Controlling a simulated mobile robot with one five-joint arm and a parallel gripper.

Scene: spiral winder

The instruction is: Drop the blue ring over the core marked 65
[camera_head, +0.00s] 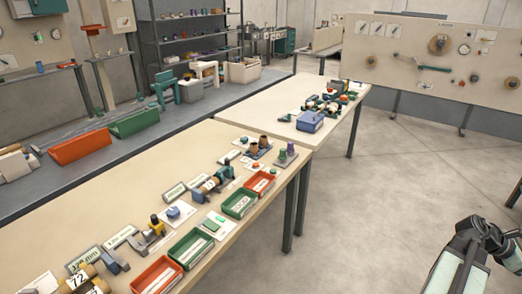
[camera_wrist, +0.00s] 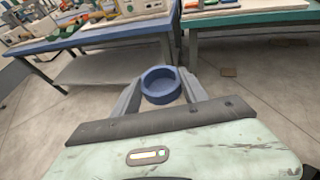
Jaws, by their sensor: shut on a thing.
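In the wrist view the blue ring (camera_wrist: 161,97) sits between the two grey fingers of my gripper (camera_wrist: 159,88), which is shut on it. The ring is held in the air over bare floor, its open top towards the camera. In the head view a core marked 72 (camera_head: 77,281) lies at the bottom left on the near table. I cannot make out a core marked 65 in either view; other markings are too small to read. My arm shows at the lower right of the head view, away from the tables; the ring does not show there.
The near table (camera_head: 120,222) holds winders, cards, red trays (camera_head: 157,277) and green trays (camera_head: 239,204). A second table (camera_head: 270,102) behind it carries a blue box (camera_head: 310,121). In the wrist view a blue-edged table (camera_wrist: 95,40) and a green-edged table (camera_wrist: 250,18) stand ahead. Floor at right is clear.

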